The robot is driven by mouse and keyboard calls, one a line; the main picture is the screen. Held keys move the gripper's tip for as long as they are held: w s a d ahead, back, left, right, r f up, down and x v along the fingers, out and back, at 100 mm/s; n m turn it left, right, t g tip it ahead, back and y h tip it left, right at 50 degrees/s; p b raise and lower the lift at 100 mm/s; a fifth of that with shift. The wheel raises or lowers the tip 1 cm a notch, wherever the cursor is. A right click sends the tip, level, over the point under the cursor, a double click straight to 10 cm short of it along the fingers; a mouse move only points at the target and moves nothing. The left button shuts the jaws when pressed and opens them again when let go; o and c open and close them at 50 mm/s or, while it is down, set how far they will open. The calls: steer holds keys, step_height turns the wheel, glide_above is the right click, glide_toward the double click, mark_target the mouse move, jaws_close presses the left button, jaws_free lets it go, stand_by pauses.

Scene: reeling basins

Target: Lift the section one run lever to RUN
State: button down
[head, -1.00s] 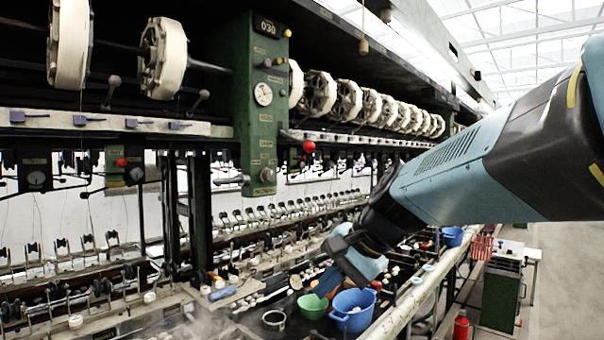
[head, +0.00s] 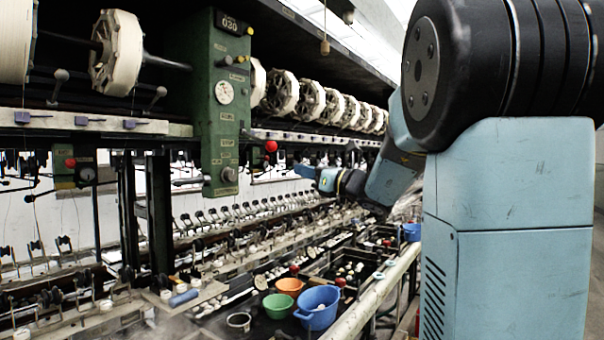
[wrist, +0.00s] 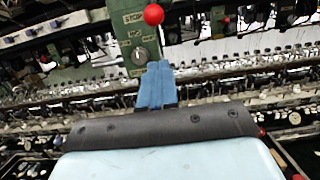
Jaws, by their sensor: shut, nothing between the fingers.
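The run lever's red ball knob (head: 271,146) stands out on a dark arm from the right side of the green control column (head: 222,115), under the 030 plate. In the wrist view the red knob (wrist: 153,14) is at the top, in front of the green column (wrist: 133,38). My gripper (head: 303,171) is to the right of and a little below the knob in the head view, apart from it. In the wrist view its blue fingers (wrist: 158,70) are together and empty, below the knob in the picture. The lever's label cannot be read.
White reels (head: 282,95) run along the machine above. Below are a blue basin (head: 318,308), a green bowl (head: 277,306) and an orange bowl (head: 290,287). A smaller red knob (head: 70,163) is at the far left. Open air lies between gripper and knob.

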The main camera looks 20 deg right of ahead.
mark_target(276, 145)
steer(key=x, duration=1.1)
steer(key=shift+w+a, duration=0.3)
steer(key=shift+r, duration=0.45)
steer(key=shift+r, duration=0.1)
stand_by(0.4)
steer(key=shift+s+d+r, duration=0.1)
steer(key=shift+s+r, duration=0.1)
steer(key=shift+r, duration=0.65)
steer(key=shift+s+d+r, duration=0.15)
steer(key=shift+s+r, duration=0.05)
steer(key=shift+r, duration=0.65)
